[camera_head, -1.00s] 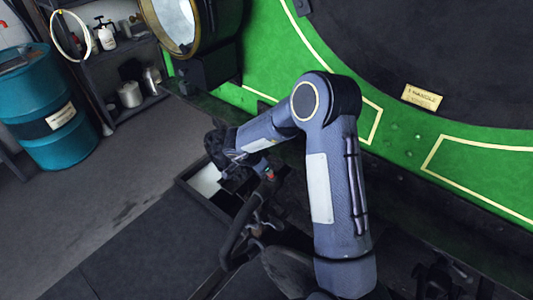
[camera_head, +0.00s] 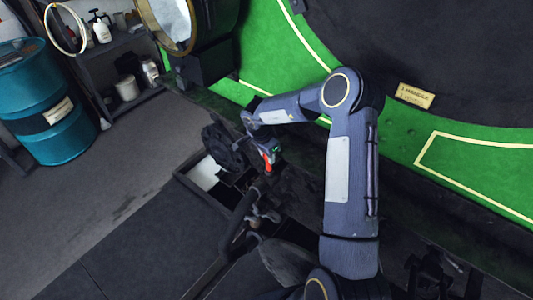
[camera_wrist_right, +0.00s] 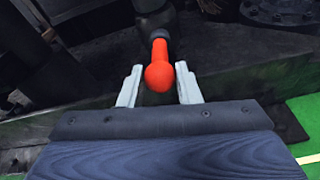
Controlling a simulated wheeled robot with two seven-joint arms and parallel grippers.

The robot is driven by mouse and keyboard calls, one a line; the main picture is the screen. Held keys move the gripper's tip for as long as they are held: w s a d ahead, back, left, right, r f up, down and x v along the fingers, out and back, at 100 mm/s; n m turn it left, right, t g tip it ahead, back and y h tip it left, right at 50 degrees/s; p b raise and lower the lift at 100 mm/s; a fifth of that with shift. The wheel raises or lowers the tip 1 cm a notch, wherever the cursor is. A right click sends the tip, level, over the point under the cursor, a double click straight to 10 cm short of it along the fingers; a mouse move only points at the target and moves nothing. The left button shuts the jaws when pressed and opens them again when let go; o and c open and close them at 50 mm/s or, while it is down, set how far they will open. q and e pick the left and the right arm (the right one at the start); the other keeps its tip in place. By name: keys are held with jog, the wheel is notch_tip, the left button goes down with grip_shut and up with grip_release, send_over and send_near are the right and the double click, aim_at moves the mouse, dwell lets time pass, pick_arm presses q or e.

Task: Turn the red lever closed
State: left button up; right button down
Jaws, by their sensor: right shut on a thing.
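The red lever (camera_wrist_right: 159,70) has a rounded orange-red handle on a dark fitting. In the right wrist view it lies between the two pale fingers of my right gripper (camera_wrist_right: 158,69), which is shut on it. In the head view the lever (camera_head: 267,167) shows as a small red patch at the tip of my right gripper (camera_head: 266,155), low in front of the green engine body. The dark fitting behind the handle is only partly seen. My left gripper is not in view.
Dark pipes (camera_head: 240,215) stand just below the lever. A blue drum (camera_head: 45,95) and shelf are at the left. The grey floor between is clear.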

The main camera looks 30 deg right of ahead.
jog(key=shift+w+r, duration=0.1)
jog(key=shift+r, duration=0.05)
jog(key=c, duration=1.3)
grip_release()
jog(key=b+v, duration=0.1)
jog(key=v, duration=0.6)
jog(key=shift+r, duration=0.4)
jog(key=shift+a, duration=0.1)
